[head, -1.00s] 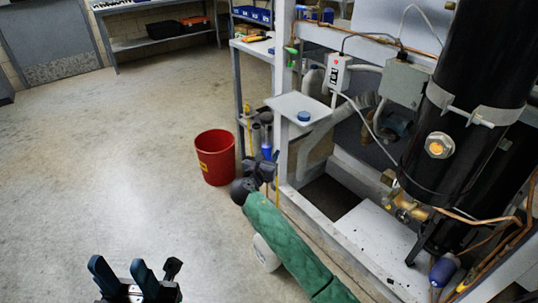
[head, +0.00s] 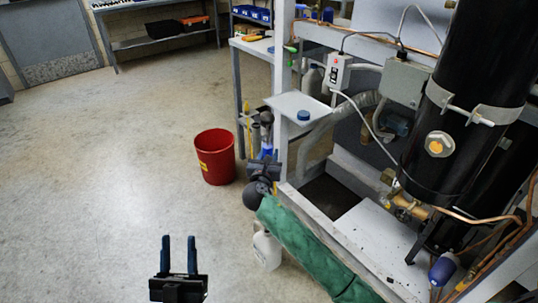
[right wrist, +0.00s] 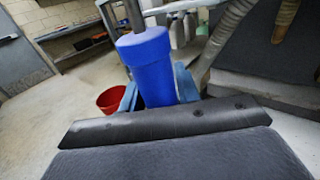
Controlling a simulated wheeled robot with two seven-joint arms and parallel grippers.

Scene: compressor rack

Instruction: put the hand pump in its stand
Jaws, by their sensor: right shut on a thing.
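The hand pump, a blue cylinder (right wrist: 147,62) with a grey rod out of its top, stands nearly upright in the right wrist view. My right gripper (right wrist: 158,92) is shut on it, its blue fingers on both sides. In the head view the pump's blue body (head: 266,151) shows just above my right gripper (head: 264,168), beside the rack's front post; its lower end is hidden. My left gripper (head: 179,242) is open and empty above the floor at the bottom. I cannot make out the stand for certain; grey tubes (head: 256,135) show close to the pump.
A red bucket (head: 215,158) stands on the floor left of my right gripper. A white jug (head: 267,250) stands below my green-sleeved right arm. The rack's white post (head: 283,110) and small shelf (head: 299,106) are close on the right. The floor at left is clear.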

